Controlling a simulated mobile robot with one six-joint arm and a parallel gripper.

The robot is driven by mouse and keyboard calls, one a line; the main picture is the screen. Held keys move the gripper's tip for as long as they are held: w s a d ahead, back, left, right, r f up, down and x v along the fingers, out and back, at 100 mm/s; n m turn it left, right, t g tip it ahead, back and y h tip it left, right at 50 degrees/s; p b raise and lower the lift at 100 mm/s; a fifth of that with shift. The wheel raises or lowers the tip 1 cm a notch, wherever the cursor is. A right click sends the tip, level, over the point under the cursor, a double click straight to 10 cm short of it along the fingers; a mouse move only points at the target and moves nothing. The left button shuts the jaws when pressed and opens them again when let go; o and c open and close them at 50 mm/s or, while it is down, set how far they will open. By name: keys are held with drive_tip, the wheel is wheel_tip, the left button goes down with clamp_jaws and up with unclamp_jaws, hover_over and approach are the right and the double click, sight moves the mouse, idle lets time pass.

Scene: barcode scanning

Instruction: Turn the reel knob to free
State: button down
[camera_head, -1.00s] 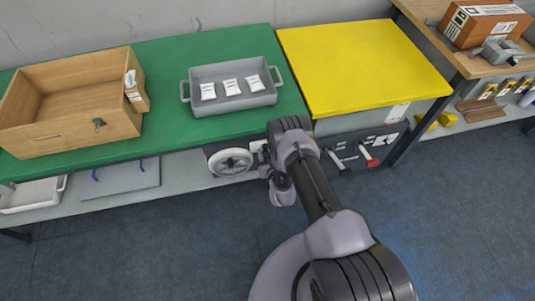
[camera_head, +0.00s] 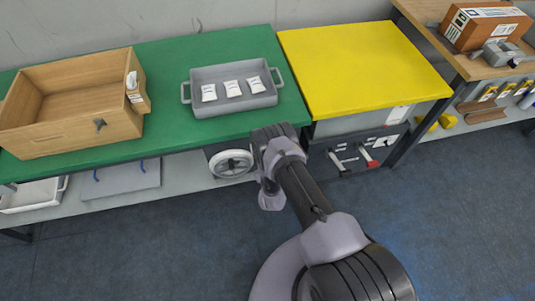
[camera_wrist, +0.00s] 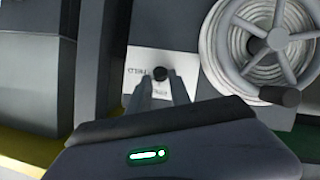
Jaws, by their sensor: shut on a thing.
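The small black reel knob (camera_wrist: 161,73) sits on a white label plate (camera_wrist: 148,62) with small lettering on two sides that I cannot read for sure. My gripper (camera_wrist: 162,84) has its two grey fingertips on either side of the knob, shut on it. The white hose reel (camera_wrist: 268,45) with a grey spoked wheel is right of the plate in the wrist view. In the head view the reel (camera_head: 231,163) is under the green bench; my arm hides the knob and my fingers there.
A dark handle (camera_wrist: 286,97) sticks out from the reel, right of my fingers. Above, the green bench top (camera_head: 180,75) carries a grey tray (camera_head: 232,106) and a wooden box (camera_head: 110,125).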

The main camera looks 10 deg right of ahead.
drive_tip(key=n+t+h, duration=0.1)
drive_tip(key=n, duration=0.2)
drive_tip(key=f+n+h, duration=0.1)
drive_tip(key=n+h, duration=0.1)
drive_tip(key=n, duration=0.1)
drive_tip(key=a+n+t+h, duration=0.1)
drive_tip(key=n, duration=0.2)
drive_tip(key=shift+f+t+h, duration=0.25)
drive_tip(key=shift+t+h, duration=0.05)
drive_tip(key=shift+n, duration=0.4)
idle(0.3)
drive_tip(key=c, duration=1.2)
unclamp_jaws()
